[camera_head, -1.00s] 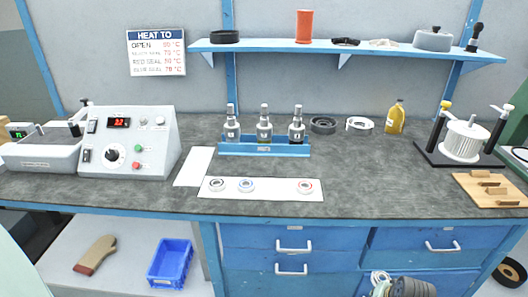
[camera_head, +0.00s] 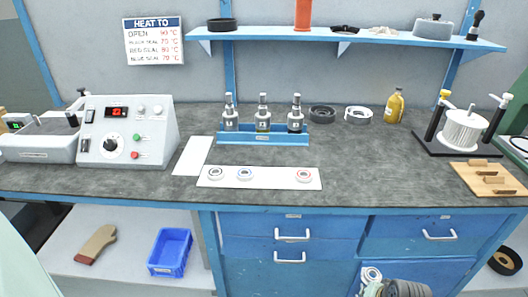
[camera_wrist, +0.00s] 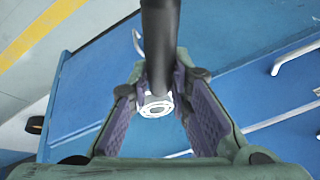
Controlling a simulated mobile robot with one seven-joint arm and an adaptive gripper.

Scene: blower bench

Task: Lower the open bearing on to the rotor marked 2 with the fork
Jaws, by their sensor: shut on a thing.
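My gripper (camera_head: 402,288) is low at the front, before the bench drawers. In the wrist view my gripper (camera_wrist: 158,105) is shut on a black handle (camera_wrist: 160,45), which I take for the fork. A pale ring, which looks like the open bearing (camera_wrist: 155,107), shows at the handle's far end; in the head view it shows beside my gripper (camera_head: 371,274). How the fork carries it is hidden. Three rotors stand upright in the blue rack (camera_head: 262,139): left (camera_head: 230,118), middle (camera_head: 263,118) and right (camera_head: 296,118). Their labels are too small to read surely.
A white mat (camera_head: 275,179) holds bearings with black (camera_head: 215,173), blue (camera_head: 245,174) and red (camera_head: 303,176) seals. A heater with a red display (camera_head: 128,132) stands left. Black and white rings, a yellow bottle (camera_head: 395,106) and a wooden board (camera_head: 487,180) are right.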

